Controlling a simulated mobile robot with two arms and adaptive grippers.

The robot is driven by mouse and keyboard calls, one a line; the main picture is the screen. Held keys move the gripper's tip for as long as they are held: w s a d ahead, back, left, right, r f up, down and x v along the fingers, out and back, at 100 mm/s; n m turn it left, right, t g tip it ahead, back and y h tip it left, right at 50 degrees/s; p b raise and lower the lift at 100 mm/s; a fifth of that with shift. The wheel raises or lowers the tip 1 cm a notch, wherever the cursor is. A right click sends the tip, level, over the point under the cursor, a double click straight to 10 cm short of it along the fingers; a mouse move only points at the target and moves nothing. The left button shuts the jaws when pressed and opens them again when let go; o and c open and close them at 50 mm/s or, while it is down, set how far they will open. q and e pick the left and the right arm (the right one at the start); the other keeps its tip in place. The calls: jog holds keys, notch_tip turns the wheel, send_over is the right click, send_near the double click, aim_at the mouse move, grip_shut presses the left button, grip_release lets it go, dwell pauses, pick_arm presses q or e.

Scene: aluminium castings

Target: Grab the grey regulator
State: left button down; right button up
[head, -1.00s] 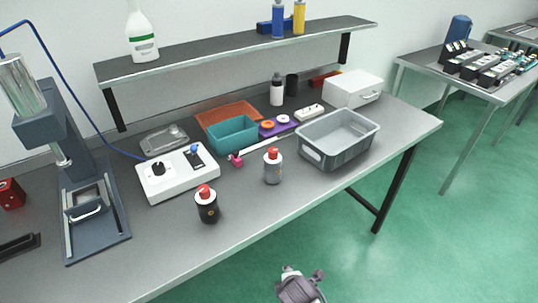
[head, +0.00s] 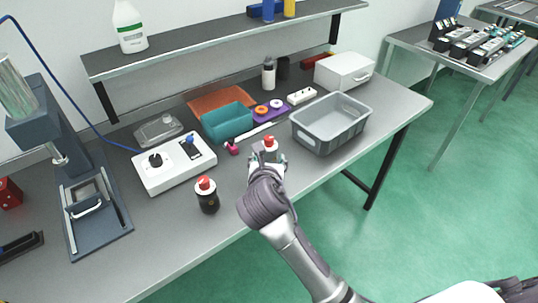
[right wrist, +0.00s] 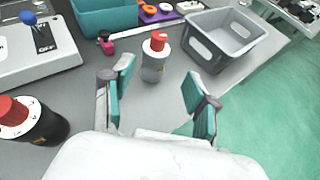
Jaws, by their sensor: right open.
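The grey regulator (right wrist: 154,66) is a small grey cylinder with a white collar and a red cap. It stands upright on the bench in the right wrist view, just beyond and between the open fingers. In the head view its red cap (head: 270,143) shows above my right gripper (head: 266,163), which hides most of its body. My right gripper (right wrist: 158,95) is open and empty, with teal finger pads on either side of the regulator's line, apart from it. My left gripper is not in view.
A black regulator with a red cap (head: 207,197) stands to the left, also in the right wrist view (right wrist: 32,122). A grey bin (head: 328,135) is at right. A white control box (head: 174,170) and a teal bin (head: 226,121) stand behind. The bench front edge is close.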

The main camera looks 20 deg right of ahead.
aim_at(269, 141)
jog(key=shift+n, duration=0.5)
jog(key=x, duration=0.5)
jog(key=r+x, duration=0.1)
jog(key=x, duration=0.2)
jog(key=shift+w+a+f, duration=0.1)
jog(key=shift+w+a, duration=0.05)
jog(key=shift+w, duration=0.35)
jog(key=p+x, duration=0.1)
jog(key=x, duration=0.4)
jog(key=shift+w+f, duration=0.2)
jog(key=shift+w, duration=0.05)
jog(key=shift+s, duration=0.1)
jog(key=shift+c, duration=1)
grip_shut()
jog(key=shift+r, duration=0.1)
